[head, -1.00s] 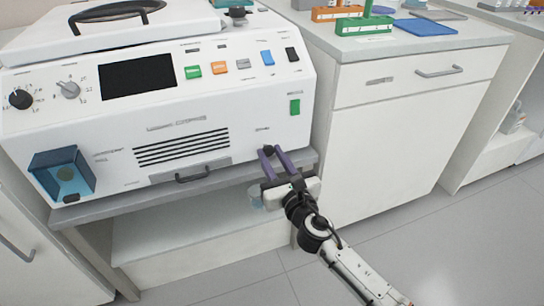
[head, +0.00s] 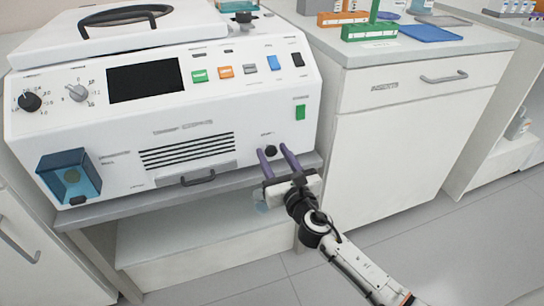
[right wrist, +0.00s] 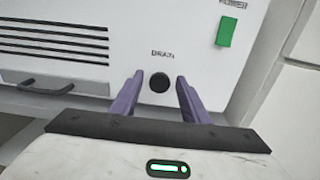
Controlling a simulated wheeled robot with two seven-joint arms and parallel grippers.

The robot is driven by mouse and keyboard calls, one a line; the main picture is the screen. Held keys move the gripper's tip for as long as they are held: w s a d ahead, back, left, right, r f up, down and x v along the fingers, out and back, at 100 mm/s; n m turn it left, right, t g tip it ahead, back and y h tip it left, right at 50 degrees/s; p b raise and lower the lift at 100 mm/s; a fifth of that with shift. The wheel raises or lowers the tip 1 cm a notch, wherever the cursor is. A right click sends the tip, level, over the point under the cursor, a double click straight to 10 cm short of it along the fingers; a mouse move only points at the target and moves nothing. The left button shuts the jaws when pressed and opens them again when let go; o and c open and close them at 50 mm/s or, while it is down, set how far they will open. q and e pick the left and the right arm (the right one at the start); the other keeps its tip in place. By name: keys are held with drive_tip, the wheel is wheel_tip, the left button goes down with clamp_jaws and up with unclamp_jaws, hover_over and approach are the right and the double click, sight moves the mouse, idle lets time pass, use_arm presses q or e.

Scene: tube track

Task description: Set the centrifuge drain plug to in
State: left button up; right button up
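The white centrifuge (head: 225,120) stands on a grey bench. Its drain plug, a round black knob (head: 271,151), is at the lower right of the front panel. In the right wrist view the plug (right wrist: 159,83) sits under the word "DRAIN". My right gripper (head: 272,150) is open, with its purple fingers pointing at the panel. In the right wrist view the fingers (right wrist: 158,92) are on either side of the plug, with gaps on both sides, not gripping it. How far the plug stands out from the panel is hard to tell. My left gripper is not in view.
A green switch (head: 300,112) is above the drain plug. A dark drawer handle (head: 198,178) and vent slots are to its left. A white cabinet (head: 385,150) stands at the right.

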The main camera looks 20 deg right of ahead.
use_arm(q)
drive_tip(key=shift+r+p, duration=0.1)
drive_tip(key=shift+p, duration=0.35)
use_arm(e)
drive_tip(key=s, duration=1)
drive_tip(key=shift+s+a, duration=0.15)
drive_tip(key=shift+a, duration=0.1)
drive_tip(key=s+a+f+m+g+y, duration=0.1)
drive_tip(key=s+a+f+m+g, duration=0.3)
drive_tip(key=s+m, duration=0.55)
drive_tip(key=s+a+f+m+g+y, duration=0.2)
drive_tip(key=s+f+m, duration=0.4)
drive_tip(key=m, duration=0.7)
drive_tip(key=s+a+f+m+g+y, duration=0.1)
drive_tip(key=s+a+f+m+g, duration=0.2)
drive_tip(key=s+f+m, duration=0.55)
use_arm(q)
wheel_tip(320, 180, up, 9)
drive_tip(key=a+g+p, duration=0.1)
drive_tip(key=p, duration=1.4)
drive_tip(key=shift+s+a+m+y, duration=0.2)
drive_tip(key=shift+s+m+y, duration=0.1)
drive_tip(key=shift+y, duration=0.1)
use_arm(e)
wheel_tip(320, 180, up, 12)
drive_tip(key=w+d+m, duration=0.1)
drive_tip(key=m, duration=0.1)
drive_tip(key=shift+d, duration=0.2)
